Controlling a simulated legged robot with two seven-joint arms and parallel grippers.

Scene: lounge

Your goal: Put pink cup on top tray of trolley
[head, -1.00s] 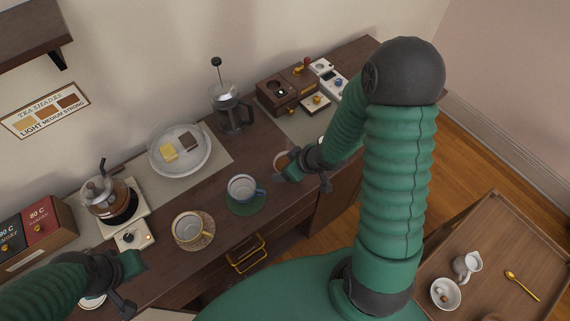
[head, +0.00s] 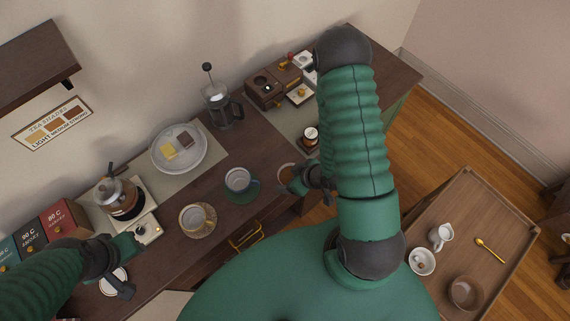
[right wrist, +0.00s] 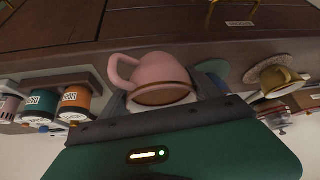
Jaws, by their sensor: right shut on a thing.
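The pink cup (right wrist: 160,72) is between the fingers of my right gripper (right wrist: 172,98), which is shut on it; its handle points left in the right wrist view. In the head view the pink cup (head: 286,173) shows partly at the tip of my right gripper (head: 297,180), by the counter's front edge. The wooden trolley's top tray (head: 454,208) is at the right, apart from the cup. My left gripper (head: 127,267) is open and empty over the counter's left part, near a white dish.
The tray holds a white jug (head: 440,236), a white bowl (head: 421,262), a brown bowl (head: 465,293) and a gold spoon (head: 490,250). Its far part is bare. The counter (head: 262,143) holds a blue-grey cup (head: 238,181), a tan cup (head: 196,217) and a French press (head: 224,109).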

